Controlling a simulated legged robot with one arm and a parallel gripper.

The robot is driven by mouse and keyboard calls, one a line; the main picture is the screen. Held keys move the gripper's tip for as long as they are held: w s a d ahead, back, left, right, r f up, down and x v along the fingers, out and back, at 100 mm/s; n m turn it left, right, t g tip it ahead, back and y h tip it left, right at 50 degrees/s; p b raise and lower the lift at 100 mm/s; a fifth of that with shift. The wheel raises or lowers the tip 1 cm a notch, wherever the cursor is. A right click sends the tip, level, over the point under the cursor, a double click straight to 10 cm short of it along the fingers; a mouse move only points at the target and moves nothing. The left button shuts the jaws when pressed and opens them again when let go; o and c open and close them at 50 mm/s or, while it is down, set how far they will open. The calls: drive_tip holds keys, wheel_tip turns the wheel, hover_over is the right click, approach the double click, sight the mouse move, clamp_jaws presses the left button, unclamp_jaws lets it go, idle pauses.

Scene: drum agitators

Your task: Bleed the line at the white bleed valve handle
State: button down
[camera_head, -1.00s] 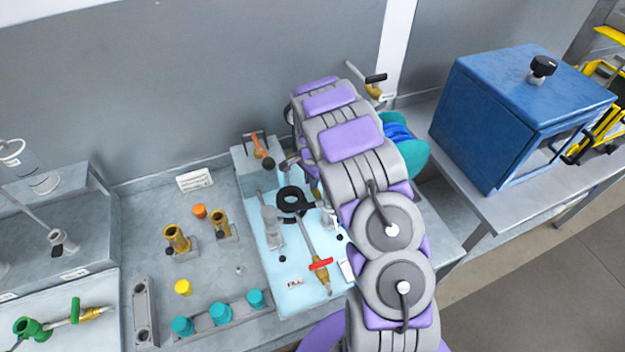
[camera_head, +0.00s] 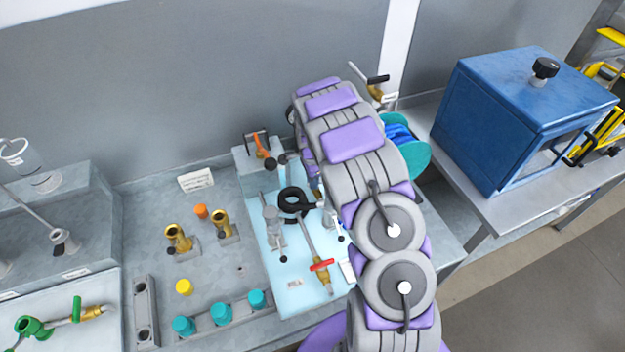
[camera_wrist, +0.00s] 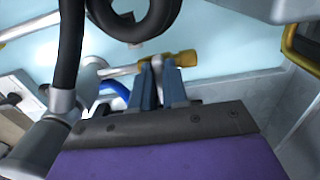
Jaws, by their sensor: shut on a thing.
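In the wrist view, my gripper (camera_wrist: 158,88) has its two blue-grey fingers closed around a small whitish handle (camera_wrist: 158,61), which looks like the white bleed valve handle. The handle stands at a brass valve body (camera_wrist: 181,58) on a pale metal pipe (camera_wrist: 122,71), above the light blue panel. The fingers hide most of the handle, so its turn angle cannot be told. In the head view, my arm hides the gripper and this handle. The light blue panel (camera_head: 272,255) shows left of my arm.
A black coiled hose (camera_head: 291,192) lies close by; it also looms in the wrist view (camera_wrist: 70,45). A blue handle (camera_wrist: 117,87) lies just left of my fingers. A red-handled valve (camera_head: 321,266) sits at the panel's front. A blue box (camera_head: 500,110) stands at right.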

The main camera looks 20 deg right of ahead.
drive_tip(key=shift+w, duration=0.1)
drive_tip(key=c, duration=1.1)
unclamp_jaws()
drive_tip(key=shift+c, duration=0.2)
drive_tip(key=shift+r, duration=0.1)
wheel_tip(320, 180, up, 17)
drive_tip(key=p, duration=0.1)
